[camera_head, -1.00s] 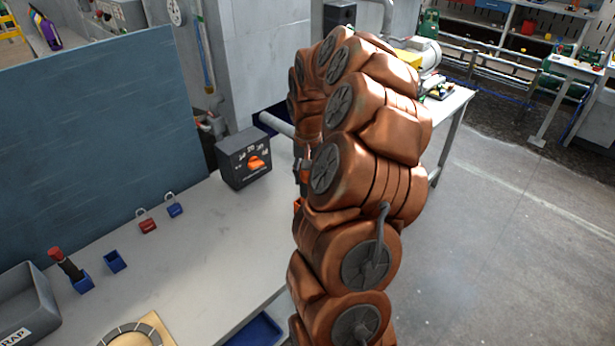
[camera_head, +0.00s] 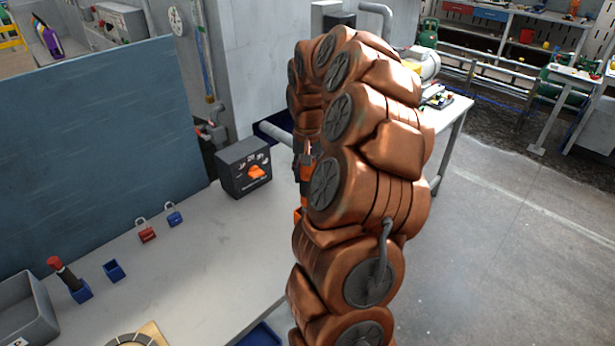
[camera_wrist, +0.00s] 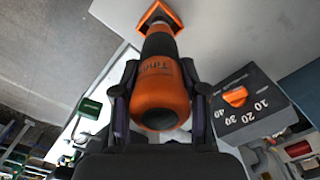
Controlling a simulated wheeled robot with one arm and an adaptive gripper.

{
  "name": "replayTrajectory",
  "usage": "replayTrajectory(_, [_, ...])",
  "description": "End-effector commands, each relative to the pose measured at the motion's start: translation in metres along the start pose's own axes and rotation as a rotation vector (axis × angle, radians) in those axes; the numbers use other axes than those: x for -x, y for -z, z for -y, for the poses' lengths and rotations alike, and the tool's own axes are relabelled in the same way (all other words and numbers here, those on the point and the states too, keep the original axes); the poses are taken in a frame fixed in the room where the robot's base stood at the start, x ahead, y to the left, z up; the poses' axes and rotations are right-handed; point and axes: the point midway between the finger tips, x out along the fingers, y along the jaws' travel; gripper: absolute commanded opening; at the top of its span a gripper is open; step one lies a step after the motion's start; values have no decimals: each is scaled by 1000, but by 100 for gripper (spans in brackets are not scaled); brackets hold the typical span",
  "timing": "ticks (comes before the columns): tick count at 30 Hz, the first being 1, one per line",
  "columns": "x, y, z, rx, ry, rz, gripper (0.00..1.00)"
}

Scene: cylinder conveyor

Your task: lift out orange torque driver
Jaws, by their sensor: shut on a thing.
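The orange and black torque driver (camera_wrist: 160,85) is between the fingers of my gripper (camera_wrist: 163,95) in the wrist view, its rounded orange end toward the camera. My gripper is shut on it. The driver's far dark part meets an orange angular holder (camera_wrist: 158,14) over the grey bench top. I cannot tell whether its tip is still inside the holder. In the head view my arm hides most of the gripper; only a little of the orange driver (camera_head: 305,173) shows at the arm's left edge.
A dark dial box (camera_head: 245,167) with an orange knob stands on the bench (camera_head: 190,265); it is right of the driver in the wrist view (camera_wrist: 250,105). Red (camera_head: 146,235) and blue (camera_head: 174,218) padlocks, blue cups (camera_head: 114,271) and a grey scrap bin (camera_head: 25,310) are further left.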

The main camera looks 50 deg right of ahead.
Motion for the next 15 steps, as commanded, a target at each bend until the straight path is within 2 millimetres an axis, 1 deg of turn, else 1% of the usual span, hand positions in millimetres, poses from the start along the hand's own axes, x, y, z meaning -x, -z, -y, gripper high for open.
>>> replayTrajectory(15, [22, 0, 0, -1, -1, -1, 1])
